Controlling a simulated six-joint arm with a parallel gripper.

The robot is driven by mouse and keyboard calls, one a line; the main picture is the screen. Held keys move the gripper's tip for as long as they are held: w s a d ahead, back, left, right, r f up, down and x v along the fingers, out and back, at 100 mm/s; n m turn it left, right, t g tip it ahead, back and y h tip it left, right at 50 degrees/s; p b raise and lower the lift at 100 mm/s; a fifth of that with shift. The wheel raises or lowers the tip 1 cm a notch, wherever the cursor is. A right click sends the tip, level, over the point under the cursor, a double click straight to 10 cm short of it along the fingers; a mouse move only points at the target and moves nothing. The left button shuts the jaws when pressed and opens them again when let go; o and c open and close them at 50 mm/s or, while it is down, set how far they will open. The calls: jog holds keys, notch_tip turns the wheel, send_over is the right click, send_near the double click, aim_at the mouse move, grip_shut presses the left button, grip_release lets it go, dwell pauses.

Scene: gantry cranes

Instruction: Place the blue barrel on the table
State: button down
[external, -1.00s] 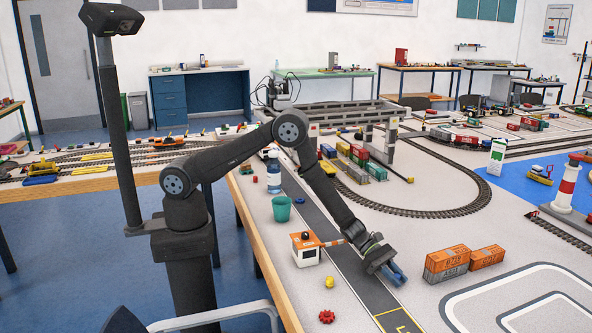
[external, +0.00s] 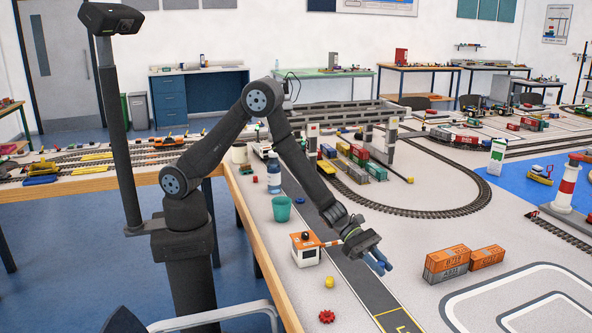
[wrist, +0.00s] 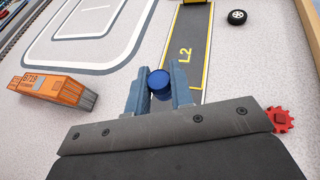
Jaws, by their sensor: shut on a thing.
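The blue barrel (wrist: 159,84) is between the two grey-blue fingers of my gripper (wrist: 160,92) in the wrist view. My gripper is shut on it. In the external view my gripper (external: 379,266) is over the dark road strip, to the right of the small white hut, and appears to be above the table (external: 440,205). The barrel is small there and shows only as a bit of blue at the fingertips (external: 380,268). Its underside and any gap to the table are hard to see.
Orange and grey containers (external: 462,260) stand to the right of my gripper. A white hut (external: 305,249) with an orange-striped bar is on the left, near a teal cup (external: 281,209). A yellow duck (external: 329,281) and red gear (external: 326,316) lie closer. The road strip below is clear.

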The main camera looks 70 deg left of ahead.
jog(key=shift+s+d+r, duration=0.2)
jog(key=shift+s+r, duration=0.15)
jog(key=shift+s, duration=0.2)
jog(key=w+a+r+n+t+y, duration=0.25)
jog(key=w+a, duration=0.25)
jog(key=a, duration=0.7)
jog(key=w+a+r+n+t+y, duration=0.1)
jog(key=w+a+r+n+t, duration=0.3)
jog(key=a, duration=0.9)
jog(key=a+r+n+t+y, duration=0.15)
jog(key=a+n+y, duration=0.3)
jog(key=a, duration=1.85)
notch_tip(320, 180, up, 18)
jog(key=a+m+h, duration=0.1)
jog(key=a+m, duration=0.1)
jog(key=a, duration=0.7)
jog(key=m+g+h, duration=0.4)
jog(key=m+h, duration=0.1)
send_over(260, 191)
notch_tip(260, 191, down, 25)
jog(key=shift+w+f, duration=0.1)
jog(key=shift+f, duration=5.8)
